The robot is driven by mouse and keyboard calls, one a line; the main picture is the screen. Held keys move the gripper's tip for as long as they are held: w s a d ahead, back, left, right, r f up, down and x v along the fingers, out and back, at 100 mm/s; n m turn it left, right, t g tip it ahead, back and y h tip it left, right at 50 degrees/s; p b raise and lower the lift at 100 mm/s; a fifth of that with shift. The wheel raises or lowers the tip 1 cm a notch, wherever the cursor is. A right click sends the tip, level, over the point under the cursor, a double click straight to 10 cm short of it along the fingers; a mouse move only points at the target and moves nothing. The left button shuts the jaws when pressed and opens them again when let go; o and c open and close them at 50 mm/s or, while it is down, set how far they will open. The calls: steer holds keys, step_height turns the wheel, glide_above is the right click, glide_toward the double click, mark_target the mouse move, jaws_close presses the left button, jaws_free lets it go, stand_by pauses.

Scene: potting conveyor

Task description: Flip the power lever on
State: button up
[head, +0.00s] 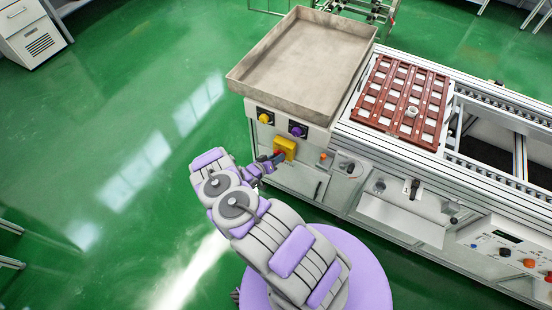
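A yellow switch box (287,144) sits on the front of the conveyor cabinet, below the metal tray. It could be the power lever's housing; a small reddish part shows at its left edge, partly hidden by my gripper. My gripper (277,158) is right in front of the box's lower left side, at the end of my grey and purple arm. It is small in the picture, so I cannot tell whether its fingers are apart or touch the box. A black-handled lever (414,188) also shows further right on the cabinet front.
A yellow knob (264,118) and a purple knob (298,131) sit above the yellow box. An orange knob (323,156) is to its right. A grey tray (262,96) and a brown slotted pallet (388,120) are on top. Green floor is clear on the left.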

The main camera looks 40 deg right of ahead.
jaws_close()
steer(key=shift+p, duration=0.35)
steer(key=shift+s+d+f+m+t+y+p, duration=0.1)
steer(key=shift+s+m+t+y+p, duration=0.3)
steer(key=shift+m+t, duration=0.9)
steer(key=shift+s+r+m+t+y+p, duration=0.1)
steer(key=shift+m+t+y+p, duration=0.55)
steer(key=shift+m, duration=1.2)
steer(key=shift+s+d+f+m+t+y+p, duration=0.1)
steer(key=shift+s+m+t+y+p, duration=0.2)
steer(key=shift+m+t+p, duration=0.75)
steer(key=shift+w+m+b, duration=0.15)
steer(key=shift+m+b, duration=0.2)
steer(key=shift+m, duration=0.25)
steer(key=shift+o, duration=1.6)
jaws_free()
steer(key=shift+d, duration=0.1)
